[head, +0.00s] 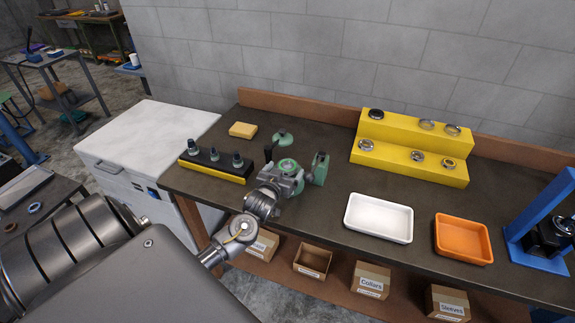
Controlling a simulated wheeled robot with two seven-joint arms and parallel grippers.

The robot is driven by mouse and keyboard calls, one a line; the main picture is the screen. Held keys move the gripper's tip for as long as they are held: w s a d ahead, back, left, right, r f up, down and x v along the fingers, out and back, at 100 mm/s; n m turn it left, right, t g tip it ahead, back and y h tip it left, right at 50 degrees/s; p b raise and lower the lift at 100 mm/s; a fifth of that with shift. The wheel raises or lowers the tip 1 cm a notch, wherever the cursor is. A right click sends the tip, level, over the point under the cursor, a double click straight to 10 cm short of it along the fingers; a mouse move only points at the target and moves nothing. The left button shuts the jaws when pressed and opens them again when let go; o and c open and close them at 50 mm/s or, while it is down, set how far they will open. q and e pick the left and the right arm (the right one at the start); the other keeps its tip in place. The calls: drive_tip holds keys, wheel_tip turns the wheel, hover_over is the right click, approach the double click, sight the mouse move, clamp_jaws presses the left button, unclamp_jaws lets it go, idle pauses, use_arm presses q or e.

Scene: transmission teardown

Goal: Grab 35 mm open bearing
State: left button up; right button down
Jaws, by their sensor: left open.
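A yellow two-step stand (400,174) on the bench carries several ring-shaped bearings. The upper step holds a dark-centred ring (376,114), a ring (427,124) and another ring (452,129). The lower step holds a left ring (366,145), a middle ring (418,159) and a right ring (448,163). I cannot tell from here which is the 35 mm open bearing. My left gripper (281,182) is open over the bench's front, well left of the stand, overlapping a green and grey assembly. Its fingertips are hard to make out. My right gripper is out of view.
A white tray (378,238) and an orange tray (462,260) lie before the stand. A blue press (530,235) stands right. Labelled boxes (370,281) sit below.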

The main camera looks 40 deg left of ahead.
sight(288, 167)
use_arm(q)
drive_tip(key=shift+x, duration=1.6)
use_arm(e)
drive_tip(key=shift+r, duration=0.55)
use_arm(q)
drive_tip(key=shift+s, duration=0.1)
drive_tip(key=shift+r, duration=0.1)
drive_tip(key=c, duration=1.3)
drive_tip(key=shift+c, duration=0.2)
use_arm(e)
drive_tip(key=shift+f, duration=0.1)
